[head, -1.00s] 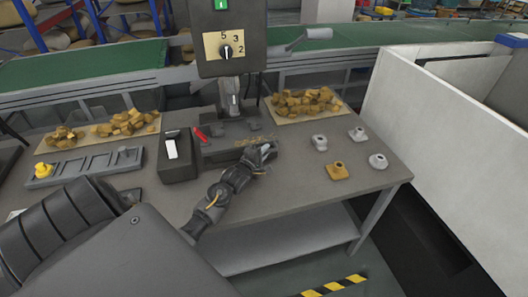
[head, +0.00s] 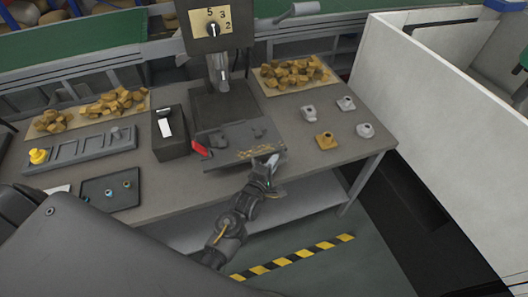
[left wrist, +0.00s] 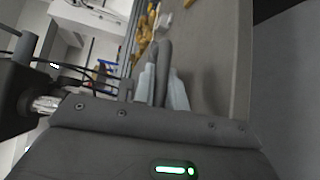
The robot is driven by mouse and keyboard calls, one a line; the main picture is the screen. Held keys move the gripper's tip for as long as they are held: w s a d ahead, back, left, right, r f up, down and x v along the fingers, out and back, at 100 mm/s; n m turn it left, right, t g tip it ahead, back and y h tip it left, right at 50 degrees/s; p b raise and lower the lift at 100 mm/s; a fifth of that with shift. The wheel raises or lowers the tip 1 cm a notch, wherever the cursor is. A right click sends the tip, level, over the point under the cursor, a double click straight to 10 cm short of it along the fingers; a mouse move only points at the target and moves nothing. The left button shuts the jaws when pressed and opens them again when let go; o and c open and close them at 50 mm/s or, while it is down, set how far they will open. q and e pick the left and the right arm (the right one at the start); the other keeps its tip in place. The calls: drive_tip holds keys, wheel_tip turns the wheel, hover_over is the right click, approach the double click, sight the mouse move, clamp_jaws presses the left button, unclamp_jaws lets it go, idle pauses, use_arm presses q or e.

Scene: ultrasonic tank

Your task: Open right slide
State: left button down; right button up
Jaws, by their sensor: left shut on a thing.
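The slide is a dark grey plate (head: 232,142) at the foot of the dark machine (head: 218,22), with a red piece (head: 200,148) at its left end and yellowish marks near its front edge. It reaches out toward the table's front edge. My left gripper (head: 270,169) is at the slide's front right corner, close to the table edge. In the left wrist view, the left gripper's light grey fingers (left wrist: 163,88) are shut on a dark rounded bar (left wrist: 164,60). The bar's join to the slide is hard to see. My right gripper is not in view.
A black box with a white lever (head: 166,133) stands left of the slide. Several small fittings (head: 326,140) stand to the right. Trays of yellow-brown pieces (head: 296,74) lie behind. A white partition (head: 440,85) stands right of the table.

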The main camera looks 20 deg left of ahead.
use_arm(q)
drive_tip(key=shift+s+d, duration=0.15)
drive_tip(key=shift+d, duration=0.05)
drive_tip(key=shift+a, duration=0.1)
drive_tip(key=c, duration=1.4)
unclamp_jaws()
drive_tip(key=shift+c, duration=0.2)
drive_tip(key=s+r+b, duration=0.1)
drive_tip(key=s+b, duration=0.1)
drive_tip(key=s, duration=0.8)
drive_tip(key=shift+s+a+r+b, duration=0.25)
drive_tip(key=shift+a+r+b, duration=0.05)
drive_tip(key=shift+a, duration=0.1)
